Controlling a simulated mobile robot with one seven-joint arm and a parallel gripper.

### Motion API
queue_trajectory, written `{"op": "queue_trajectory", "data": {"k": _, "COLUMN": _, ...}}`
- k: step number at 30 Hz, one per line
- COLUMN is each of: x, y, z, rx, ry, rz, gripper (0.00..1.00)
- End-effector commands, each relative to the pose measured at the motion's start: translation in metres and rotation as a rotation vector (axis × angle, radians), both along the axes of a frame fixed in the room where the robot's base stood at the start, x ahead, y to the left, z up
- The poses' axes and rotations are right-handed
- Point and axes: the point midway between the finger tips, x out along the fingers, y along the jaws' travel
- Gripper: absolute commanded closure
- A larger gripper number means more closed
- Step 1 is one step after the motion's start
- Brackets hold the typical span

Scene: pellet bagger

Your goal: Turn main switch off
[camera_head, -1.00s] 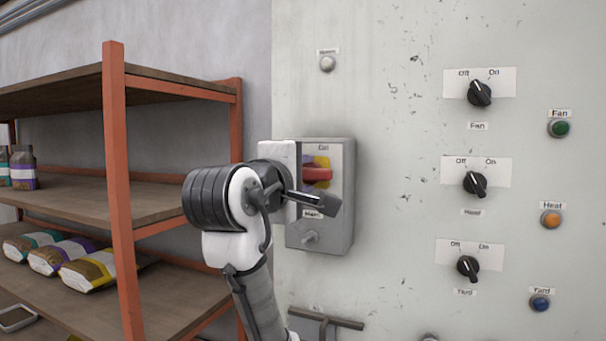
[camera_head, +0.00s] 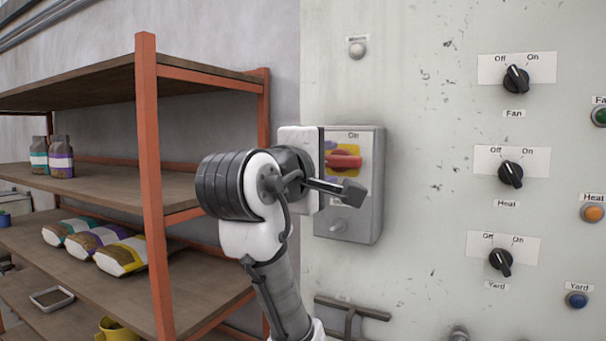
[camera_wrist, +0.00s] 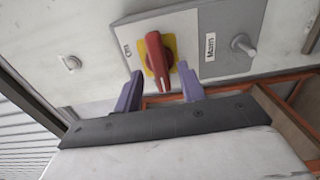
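The main switch is a grey box (camera_head: 365,215) on the pale panel. Its red handle (camera_head: 345,160) sits on a yellow plate and lies about level in the head view, under a label reading "On". The wrist view shows the red handle (camera_wrist: 156,55) pointing toward my gripper. My gripper (camera_wrist: 160,83) is open, with its two purplish fingers apart and the handle's end appearing between them. I cannot tell whether either finger touches it. In the head view my wrist covers the box's left side and the fingertips are hard to make out.
The Fan knob (camera_head: 516,80), Heat knob (camera_head: 510,174) and Yard knob (camera_head: 500,262) are on the panel at right. A grey peg (camera_head: 338,226) sticks out low on the switch box. An orange-framed shelf (camera_head: 160,190) with bags (camera_head: 120,256) stands close at left.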

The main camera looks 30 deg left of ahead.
Motion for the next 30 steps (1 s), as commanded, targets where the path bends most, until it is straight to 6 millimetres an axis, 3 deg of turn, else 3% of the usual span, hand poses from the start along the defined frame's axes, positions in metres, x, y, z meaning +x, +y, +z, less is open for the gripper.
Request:
{"op": "queue_trajectory", "data": {"k": 7, "x": -0.058, "y": 0.005, "z": -0.003, "rx": 0.004, "ry": -0.003, "rz": 0.009, "gripper": 0.60}}
{"op": "queue_trajectory", "data": {"k": 15, "x": -0.094, "y": 0.005, "z": -0.002, "rx": 0.002, "ry": -0.002, "rz": 0.006, "gripper": 0.60}}
{"op": "queue_trajectory", "data": {"k": 21, "x": -0.110, "y": 0.005, "z": -0.001, "rx": 0.000, "ry": 0.000, "rz": 0.004, "gripper": 0.60}}
{"op": "queue_trajectory", "data": {"k": 30, "x": -0.113, "y": 0.004, "z": 0.000, "rx": 0.000, "ry": 0.001, "rz": 0.000, "gripper": 0.60}}
